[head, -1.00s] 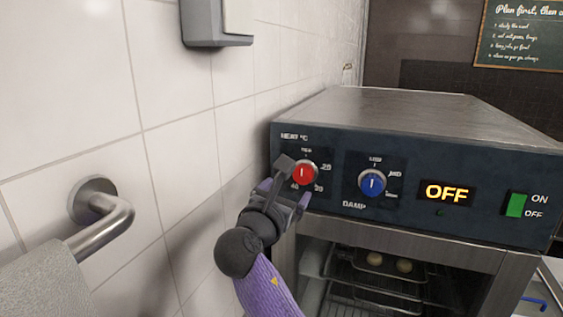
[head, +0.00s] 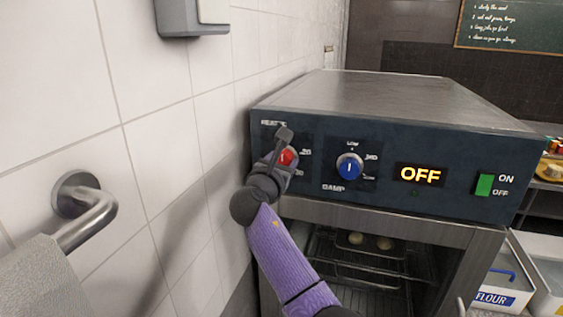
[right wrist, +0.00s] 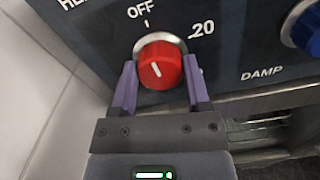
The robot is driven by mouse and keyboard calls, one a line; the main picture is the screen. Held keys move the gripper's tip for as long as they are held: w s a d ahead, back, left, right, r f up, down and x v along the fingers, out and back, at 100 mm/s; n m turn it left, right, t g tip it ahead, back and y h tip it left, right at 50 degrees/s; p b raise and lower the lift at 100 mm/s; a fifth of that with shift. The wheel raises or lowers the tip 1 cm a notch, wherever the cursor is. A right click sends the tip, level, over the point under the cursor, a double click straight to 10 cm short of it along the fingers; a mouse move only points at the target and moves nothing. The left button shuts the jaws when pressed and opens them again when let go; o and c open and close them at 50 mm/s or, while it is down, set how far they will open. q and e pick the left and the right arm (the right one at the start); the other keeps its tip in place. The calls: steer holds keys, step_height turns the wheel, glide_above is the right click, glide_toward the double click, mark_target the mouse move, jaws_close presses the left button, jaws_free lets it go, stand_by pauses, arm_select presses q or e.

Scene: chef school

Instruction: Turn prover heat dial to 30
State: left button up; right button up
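The prover (head: 385,90) is a dark-fronted box with a metal top. Its red heat dial (head: 288,156) is at the left of the panel, partly hidden by my right gripper (head: 277,160). In the right wrist view the red dial (right wrist: 160,66) lies between the two purple fingers of my right gripper (right wrist: 160,78), with no clear gap at either side. The dial's white line points up and slightly left, near the OFF mark; the 20 mark is to its right. The 30 mark is not readable. My left gripper is not in view.
A blue damp dial (head: 349,167) is right of the heat dial. Further right are a display (head: 420,175) reading OFF and a green switch (head: 484,185). A tiled wall (head: 165,140) with a metal rail (head: 85,213) stands close on the left.

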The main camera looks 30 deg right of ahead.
steer(key=c, duration=0.4)
steer(key=shift+c, duration=0.2)
